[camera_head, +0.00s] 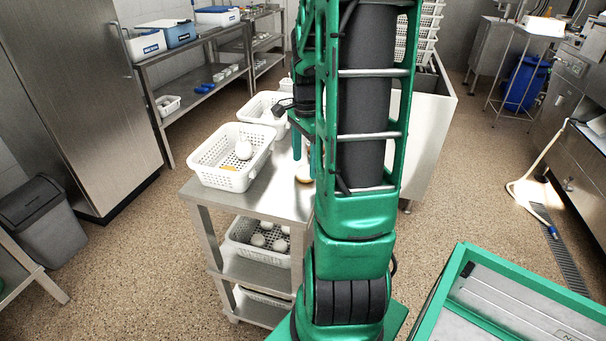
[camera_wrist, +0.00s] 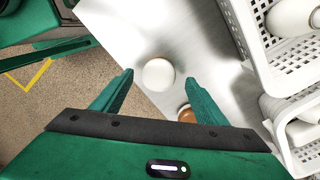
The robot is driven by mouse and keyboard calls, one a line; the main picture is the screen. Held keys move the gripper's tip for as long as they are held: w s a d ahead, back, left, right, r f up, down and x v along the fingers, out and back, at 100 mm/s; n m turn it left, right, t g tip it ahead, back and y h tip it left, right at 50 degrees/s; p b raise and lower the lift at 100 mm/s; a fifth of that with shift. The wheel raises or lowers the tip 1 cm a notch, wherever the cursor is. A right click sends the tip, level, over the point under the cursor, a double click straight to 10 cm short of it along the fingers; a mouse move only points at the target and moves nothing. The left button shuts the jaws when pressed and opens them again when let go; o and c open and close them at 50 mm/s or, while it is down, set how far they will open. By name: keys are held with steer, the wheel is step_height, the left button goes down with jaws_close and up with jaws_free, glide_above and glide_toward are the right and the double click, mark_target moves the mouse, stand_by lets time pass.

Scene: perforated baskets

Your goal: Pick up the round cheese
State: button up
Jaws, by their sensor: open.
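A white round cheese (camera_wrist: 158,74) lies on the steel table (camera_wrist: 140,38) in the wrist view, between the tips of my gripper (camera_wrist: 158,80) as seen from above. My gripper is open, its two green fingers spread either side of the cheese; I cannot tell how high above it they are. A brown-orange round item (camera_wrist: 186,113) lies close by, partly hidden by the right finger. In the head view my gripper (camera_head: 303,155) is over the table, and a small pale item (camera_head: 303,172) shows beneath it, partly hidden by my arm.
White perforated baskets stand on the table beside my gripper: a near one (camera_head: 205,172) holding a white ball and yellowish pieces, and one behind it (camera_head: 252,108). In the wrist view the baskets (camera_wrist: 245,35) are close at the right. Another basket (camera_head: 240,245) sits on the lower shelf.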

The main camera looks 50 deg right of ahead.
steer(key=shift+f, duration=1.2)
steer(key=c, duration=1.3)
steer(key=shift+o, duration=0.2)
steer(key=shift+r, duration=0.15)
